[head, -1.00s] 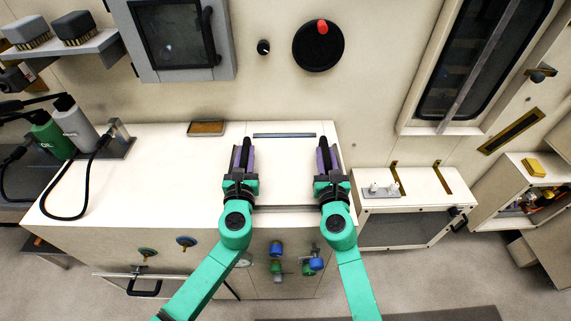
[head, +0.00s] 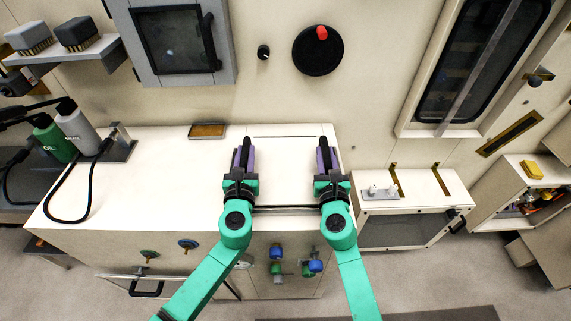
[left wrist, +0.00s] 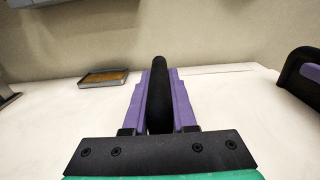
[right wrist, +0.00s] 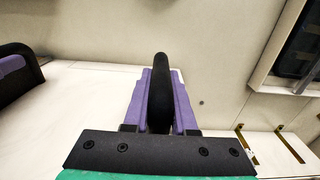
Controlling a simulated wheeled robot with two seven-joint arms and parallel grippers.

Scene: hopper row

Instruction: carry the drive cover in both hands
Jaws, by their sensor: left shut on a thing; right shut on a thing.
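The drive cover (head: 285,175) is a flat cream panel with two upright black handles, at the right end of the cream cabinet top. My left gripper (head: 243,160) is shut on its left handle (left wrist: 158,85), purple fingers on both sides. My right gripper (head: 327,160) is shut on its right handle (right wrist: 160,85) in the same way. A thin line shows along the cover's back edge and a darker gap along its front edge. I cannot tell whether the cover is clear of the cabinet all round.
The cabinet top (head: 165,165) is clear to the left, with a small brown tray (head: 207,131) at the back. Bottles (head: 75,130) and a black cable stand further left. A lower cream box (head: 420,185) with brass strips stands to the right.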

